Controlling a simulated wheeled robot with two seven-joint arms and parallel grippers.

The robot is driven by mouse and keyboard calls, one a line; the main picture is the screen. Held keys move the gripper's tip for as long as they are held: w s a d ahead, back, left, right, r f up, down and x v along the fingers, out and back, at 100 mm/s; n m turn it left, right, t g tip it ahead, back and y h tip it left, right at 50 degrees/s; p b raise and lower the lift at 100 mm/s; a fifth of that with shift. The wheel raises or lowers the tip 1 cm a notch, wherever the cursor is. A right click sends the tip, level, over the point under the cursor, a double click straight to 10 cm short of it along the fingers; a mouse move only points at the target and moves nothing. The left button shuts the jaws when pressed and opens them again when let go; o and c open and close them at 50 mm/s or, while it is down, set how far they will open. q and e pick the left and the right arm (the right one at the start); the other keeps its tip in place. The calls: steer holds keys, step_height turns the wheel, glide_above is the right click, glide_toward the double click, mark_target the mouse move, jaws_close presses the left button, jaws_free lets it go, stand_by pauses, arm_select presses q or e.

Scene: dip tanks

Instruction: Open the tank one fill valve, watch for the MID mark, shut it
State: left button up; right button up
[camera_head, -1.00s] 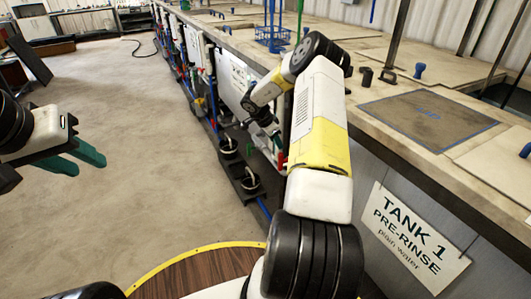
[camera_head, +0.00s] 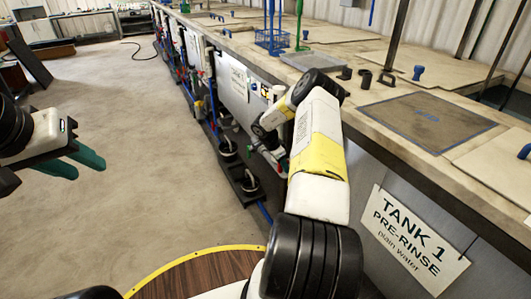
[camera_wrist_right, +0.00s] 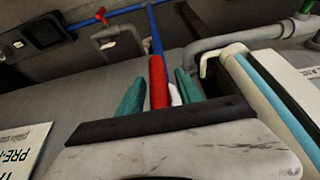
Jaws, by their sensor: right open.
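In the right wrist view a red lever handle (camera_wrist_right: 158,82) on a blue pipe (camera_wrist_right: 153,30) shows between the two green fingers of my right gripper (camera_wrist_right: 160,92). The gripper is open, with a finger on either side of the handle; I cannot tell whether either touches it. In the head view my right arm hides this gripper. The tank one sign (camera_head: 413,235) hangs on the near tank front. My left gripper (camera_head: 82,163) is open and empty over the floor at the left.
Another red handle (camera_wrist_right: 100,15) sits on the blue pipe in the right wrist view. A grey pipe (camera_wrist_right: 235,40) and a white panel with a light-blue stripe (camera_wrist_right: 265,90) are close at the right.

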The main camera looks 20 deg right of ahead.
jaws_close()
steer(key=shift+t, duration=0.3)
steer(key=shift+m+t, duration=0.4)
steer(key=shift+t, duration=1.2)
steer(key=t, duration=0.3)
steer(key=m+t, duration=0.1)
steer(key=t, duration=0.2)
steer(key=shift+s+f+m, duration=0.1)
steer(key=shift+m, duration=0.2)
steer(key=m+t, duration=0.1)
steer(key=t, duration=0.3)
steer(key=shift+t+h, duration=0.4)
steer(key=shift+d+r+m+t, duration=0.1)
steer(key=shift+r+m+t, duration=0.1)
steer(key=shift+m+t, duration=0.65)
steer(key=shift+t, duration=0.35)
